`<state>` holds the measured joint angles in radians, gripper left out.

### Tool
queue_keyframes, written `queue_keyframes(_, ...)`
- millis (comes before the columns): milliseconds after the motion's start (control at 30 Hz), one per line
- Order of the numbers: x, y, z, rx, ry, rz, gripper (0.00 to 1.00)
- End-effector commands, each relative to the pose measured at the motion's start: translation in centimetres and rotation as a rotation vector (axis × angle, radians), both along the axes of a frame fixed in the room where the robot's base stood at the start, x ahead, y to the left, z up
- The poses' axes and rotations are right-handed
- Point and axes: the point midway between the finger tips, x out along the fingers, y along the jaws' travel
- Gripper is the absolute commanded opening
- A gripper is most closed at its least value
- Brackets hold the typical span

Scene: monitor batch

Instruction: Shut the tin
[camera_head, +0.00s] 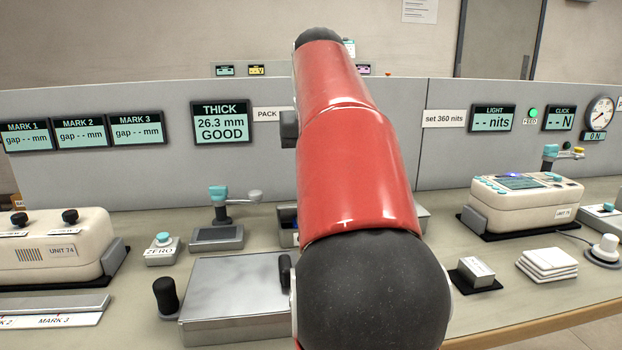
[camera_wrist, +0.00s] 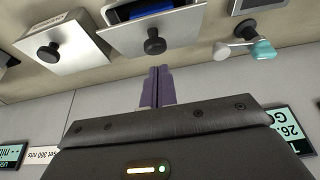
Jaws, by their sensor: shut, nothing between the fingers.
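The tin (camera_head: 288,238) stands on the bench, mostly hidden behind my red arm in the head view. Part of its silver front and dark blue inside show at the arm's left edge. The wrist view has the bench at the top and the wall at the bottom. There the tin shows a blue inside (camera_wrist: 150,13), and its silver lid panel (camera_wrist: 172,32) with a black knob (camera_wrist: 154,43) lies on the wall side, leaving the inside uncovered. My gripper (camera_wrist: 157,72) is shut and empty, its fingertips just wallward of the knob in the picture. Contact is unclear.
A silver box with a black knob (camera_wrist: 48,52) stands beside the tin. A teal-handled lever (camera_head: 220,193) is at the tin's left. A silver plate (camera_head: 235,290) lies nearer. The grey panel wall (camera_head: 270,170) closes off the back.

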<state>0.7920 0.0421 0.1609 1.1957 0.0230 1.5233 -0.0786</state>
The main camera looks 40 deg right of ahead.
Motion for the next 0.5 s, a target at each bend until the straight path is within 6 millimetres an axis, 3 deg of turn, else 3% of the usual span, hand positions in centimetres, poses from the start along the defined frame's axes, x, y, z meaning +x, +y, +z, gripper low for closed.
queue_keyframes(133, -0.44, 0.26, -1.31, 0.001, 0.001, 0.000, 0.00)
queue_keyframes(500, -0.53, 0.33, -1.50, 0.001, 0.000, 0.000, 0.00)
